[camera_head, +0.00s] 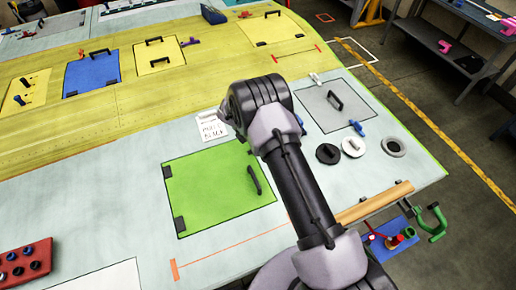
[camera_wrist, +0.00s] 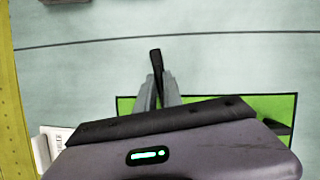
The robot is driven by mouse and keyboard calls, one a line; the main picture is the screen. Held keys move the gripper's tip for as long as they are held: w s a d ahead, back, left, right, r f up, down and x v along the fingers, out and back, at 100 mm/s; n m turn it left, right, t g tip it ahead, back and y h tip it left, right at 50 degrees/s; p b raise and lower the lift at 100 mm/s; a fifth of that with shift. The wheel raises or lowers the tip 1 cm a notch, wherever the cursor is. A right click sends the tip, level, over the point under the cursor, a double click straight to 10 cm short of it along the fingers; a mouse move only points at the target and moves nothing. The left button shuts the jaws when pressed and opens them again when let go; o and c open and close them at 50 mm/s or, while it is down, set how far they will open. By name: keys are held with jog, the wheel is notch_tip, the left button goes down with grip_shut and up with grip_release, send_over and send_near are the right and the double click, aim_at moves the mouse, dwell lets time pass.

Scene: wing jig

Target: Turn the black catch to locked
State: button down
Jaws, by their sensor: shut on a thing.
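The black catch (camera_wrist: 155,58) shows in the wrist view as a narrow dark lever, its free end pointing up the picture, away from the green panel (camera_wrist: 270,104). My gripper (camera_wrist: 158,88) is shut on it, with a pale finger on each side. The catch's pivot is hidden between the fingers and behind the gripper body. In the head view my arm hides the catch and the fingertips. The green panel, with its black handle (camera_head: 254,180), lies below and left of my arm there. I cannot tell whether the catch is at locked.
A grey panel (camera_head: 326,107) with a blue catch (camera_head: 356,128) and several round discs lie to the right. A red block (camera_head: 24,264) with dark knobs is at lower left.

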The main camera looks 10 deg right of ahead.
jog(key=shift+w+m+g+b, duration=0.1)
jog(key=shift+m+g+b, duration=0.2)
jog(key=shift+m+b, duration=0.7)
jog(key=shift+h, duration=0.3)
jog(key=c, duration=1.5)
grip_release()
jog(key=shift+d, duration=0.1)
jog(key=shift+r, duration=0.1)
jog(key=v, duration=1.7)
jog(key=shift+w+r+b, duration=0.1)
jog(key=shift+r+b, duration=0.1)
jog(key=shift+b, duration=0.2)
